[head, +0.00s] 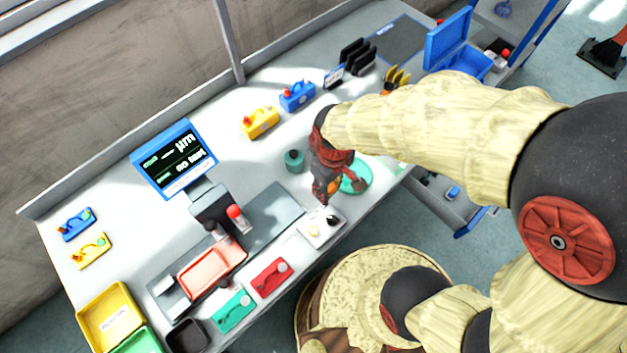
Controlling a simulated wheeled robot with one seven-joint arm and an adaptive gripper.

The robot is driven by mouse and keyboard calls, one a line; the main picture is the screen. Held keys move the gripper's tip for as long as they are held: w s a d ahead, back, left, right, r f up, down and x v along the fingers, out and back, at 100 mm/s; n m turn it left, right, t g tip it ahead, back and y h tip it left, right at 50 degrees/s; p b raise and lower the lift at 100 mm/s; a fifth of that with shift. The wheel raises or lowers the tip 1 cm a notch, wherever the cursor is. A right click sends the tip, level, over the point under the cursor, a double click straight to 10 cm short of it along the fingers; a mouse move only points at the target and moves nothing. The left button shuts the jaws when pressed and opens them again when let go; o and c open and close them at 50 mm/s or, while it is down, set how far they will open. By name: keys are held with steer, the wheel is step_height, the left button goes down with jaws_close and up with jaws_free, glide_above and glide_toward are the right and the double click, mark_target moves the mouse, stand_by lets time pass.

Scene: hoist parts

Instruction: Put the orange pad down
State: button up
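The orange pad (334,187) shows as a small orange patch between the fingers of my gripper (337,189); the fingers hide most of it. My gripper points down and appears closed on the pad, over the front part of the bench. A round green disc (357,174) lies just right of and behind the fingers. A white tray (322,229) with small dark and yellow pieces lies just in front of them. I cannot tell the exact height of the pad above the bench.
A dark green round container (294,160) stands left of my gripper. Yellow (261,122) and blue (297,96) parts stand behind. A screen (174,159) and a press with a pink plate (212,268) stand left.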

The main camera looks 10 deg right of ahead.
steer(key=w+a+f+b, duration=0.1)
steer(key=w+f, duration=0.3)
steer(key=w, duration=0.1)
steer(key=w+a+f+b, duration=0.1)
steer(key=w+f, duration=0.2)
steer(key=shift+a+f+b, duration=0.1)
steer(key=shift+a+b, duration=0.2)
steer(key=shift+b, duration=0.05)
steer(key=shift+w+f+b, duration=0.2)
steer(key=shift+f+b, duration=0.3)
steer(key=shift+f, duration=1.25)
steer(key=shift+f, duration=0.2)
steer(key=o, duration=1.1)
steer(key=shift+c, duration=0.2)
steer(key=shift+r, duration=0.15)
